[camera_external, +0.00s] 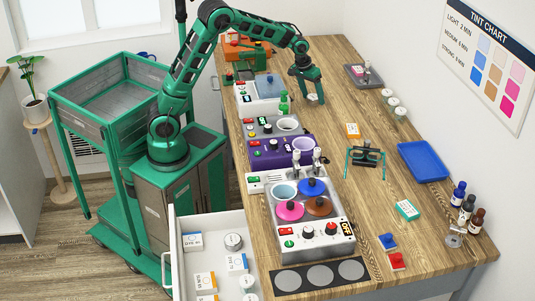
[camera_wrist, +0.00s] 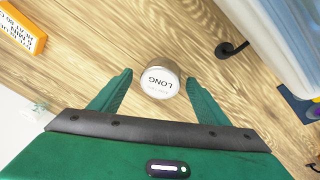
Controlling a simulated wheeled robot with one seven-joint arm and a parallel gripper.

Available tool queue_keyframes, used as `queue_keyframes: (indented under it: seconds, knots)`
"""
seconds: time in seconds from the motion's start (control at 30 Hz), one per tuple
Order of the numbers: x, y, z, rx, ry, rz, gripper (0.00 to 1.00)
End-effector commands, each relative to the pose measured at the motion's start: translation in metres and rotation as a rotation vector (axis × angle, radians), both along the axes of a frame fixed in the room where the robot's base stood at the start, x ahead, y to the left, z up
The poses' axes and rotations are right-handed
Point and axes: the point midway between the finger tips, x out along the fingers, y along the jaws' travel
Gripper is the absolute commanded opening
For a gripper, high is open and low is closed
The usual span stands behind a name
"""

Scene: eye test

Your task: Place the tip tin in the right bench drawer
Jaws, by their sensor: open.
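A small round tin (camera_wrist: 160,82) with a white lid marked LONG stands on the wooden bench in the wrist view. It also shows below my gripper in the external view (camera_external: 313,98); I take it for the tip tin. My gripper (camera_external: 307,84) is open, reaching down over the bench. Its two green fingers (camera_wrist: 159,77) are on either side of the tin, with a small gap at each side. A white drawer (camera_external: 186,276) stands pulled out at the near left end of the bench. It holds several labelled boxes and tins (camera_external: 233,241).
More tins (camera_external: 393,103) stand right of my gripper. A tray (camera_external: 363,76) lies behind them. Lens machines, including a purple one (camera_external: 270,153), line the bench's left edge. A blue tray (camera_external: 423,161) and bottles (camera_external: 468,208) are at the right. An orange box (camera_wrist: 22,30) lies near the tin.

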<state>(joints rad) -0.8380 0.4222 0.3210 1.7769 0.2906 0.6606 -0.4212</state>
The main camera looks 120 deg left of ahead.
Motion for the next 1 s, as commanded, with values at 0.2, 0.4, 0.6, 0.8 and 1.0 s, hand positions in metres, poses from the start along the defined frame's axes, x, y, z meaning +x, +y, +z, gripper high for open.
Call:
queue_keyframes:
  seconds: [0.2,0.4,0.6,0.8,1.0]
  knots:
    - [0.000,0.000,-0.001,0.001,0.000,0.000,0.67]
    - [0.000,0.000,-0.001,0.001,0.000,0.000,0.25]
    - [0.000,0.001,0.000,0.001,0.000,0.000,0.21]
    - [0.000,0.001,0.005,0.002,-0.001,0.000,0.21]
    - [0.000,0.001,0.027,0.004,-0.002,-0.001,0.21]
